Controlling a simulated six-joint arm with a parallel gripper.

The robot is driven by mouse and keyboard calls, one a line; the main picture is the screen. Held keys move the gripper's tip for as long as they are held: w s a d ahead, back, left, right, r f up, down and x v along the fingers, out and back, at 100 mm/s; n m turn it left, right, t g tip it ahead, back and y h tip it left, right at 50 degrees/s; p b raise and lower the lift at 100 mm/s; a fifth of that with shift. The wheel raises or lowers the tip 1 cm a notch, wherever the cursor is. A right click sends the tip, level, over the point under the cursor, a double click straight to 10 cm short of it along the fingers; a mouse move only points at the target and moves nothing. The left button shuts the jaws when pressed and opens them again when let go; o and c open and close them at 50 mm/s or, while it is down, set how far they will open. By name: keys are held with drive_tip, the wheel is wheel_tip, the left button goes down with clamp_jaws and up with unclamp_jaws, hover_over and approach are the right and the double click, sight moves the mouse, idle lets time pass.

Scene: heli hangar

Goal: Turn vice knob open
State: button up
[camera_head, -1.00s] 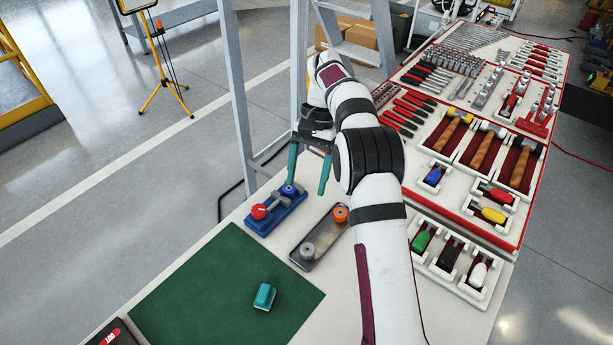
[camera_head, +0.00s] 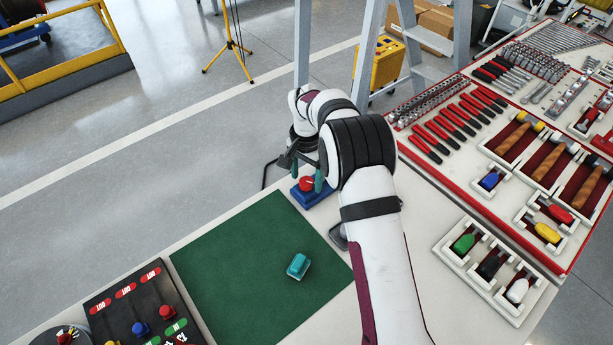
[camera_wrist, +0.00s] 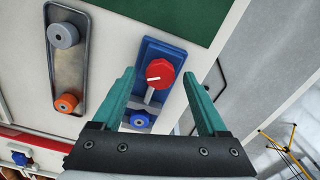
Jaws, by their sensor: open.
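A blue fixture (camera_head: 311,198), which looks like the vice, sits on the table's far edge, with a red knob (camera_head: 306,184) on it. In the wrist view, the red faceted knob (camera_wrist: 160,73) is at one end of the blue base (camera_wrist: 150,52), a metal rod beside it, and a round blue part (camera_wrist: 141,121) at the other end. My gripper (camera_wrist: 158,76) is open, with teal fingers on either side of the knob in this view. A gap shows on both sides, and no contact is visible. In the head view, my arm partly hides the fixture.
A metal tray (camera_wrist: 84,60) with a grey knob (camera_wrist: 62,35) and an orange knob (camera_wrist: 66,103) lies beside the fixture. A green mat (camera_head: 235,255) holds a teal block (camera_head: 298,266). A button panel (camera_head: 140,305) and tool trays (camera_head: 480,250) flank it. A ladder stands behind.

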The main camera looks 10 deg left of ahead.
drive_tip(key=shift+f, duration=0.2)
clamp_jaws()
idle(0.3)
drive_tip(key=shift+n, duration=3)
